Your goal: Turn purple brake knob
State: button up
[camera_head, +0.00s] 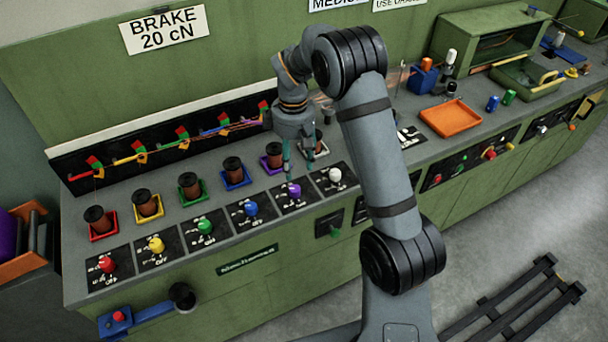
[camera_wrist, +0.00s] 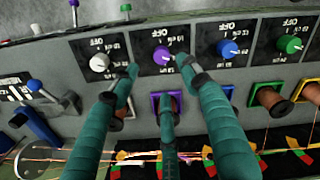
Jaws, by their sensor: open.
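The purple brake knob (camera_head: 295,190) stands on its black dial plate on the bench front, between the blue knob (camera_head: 251,208) and the white knob (camera_head: 335,174). In the wrist view the purple knob (camera_wrist: 162,55) shows between and just beyond my fingertips, with its plate marked OFF. My gripper (camera_head: 288,172) is over the bench just behind the purple knob, pointing down. In the wrist view its teal fingers (camera_wrist: 160,72) are spread apart and hold nothing. Whether a fingertip touches the knob I cannot tell.
The green knob (camera_head: 205,227), yellow knob (camera_head: 156,245) and red knob (camera_head: 108,265) continue leftward. An orange tray (camera_head: 451,118) lies to the right.

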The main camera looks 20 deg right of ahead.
aim_at(295, 188)
notch_tip(295, 188, down, 10)
jog(key=shift+a+f+p, duration=0.1)
jog(key=shift+a+p, duration=0.05)
jog(key=shift+p, duration=0.65)
jog(key=shift+c, duration=1)
jog(key=c, duration=1)
